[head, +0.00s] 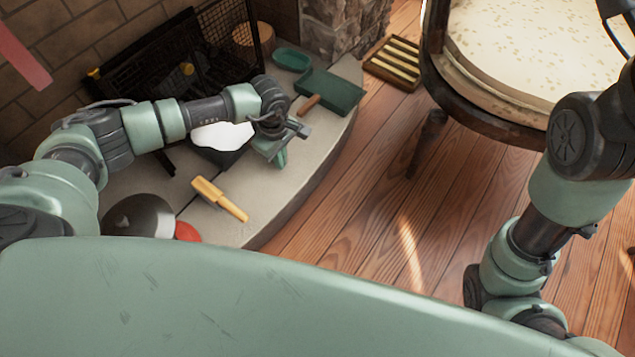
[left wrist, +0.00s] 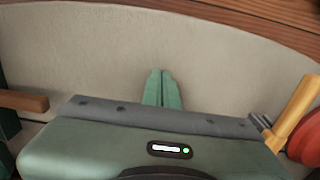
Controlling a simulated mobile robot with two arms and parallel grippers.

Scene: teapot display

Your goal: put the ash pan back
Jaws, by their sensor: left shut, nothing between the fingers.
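A flat green pan (head: 335,92) with a brown wooden handle lies on the pale stone hearth, right of and beyond my left gripper. A dark container (head: 222,158) with a white top or contents stands on the hearth, left of that gripper and partly behind my arm. I cannot tell for certain which of these is the ash pan. My left gripper (head: 281,158) is shut and empty, pointing down over the hearth. In the left wrist view its green fingers (left wrist: 162,88) are together over bare stone, with the pan's wooden handle (left wrist: 24,101) at the left edge. My right gripper is out of view.
A yellow-handled tool (head: 218,198), a dark rounded object (head: 138,214) and a red object (head: 187,232) are on the near hearth. A green dish (head: 292,59) is behind the pan. A black mesh screen (head: 228,35) stands behind. A round table (head: 437,85) is at right.

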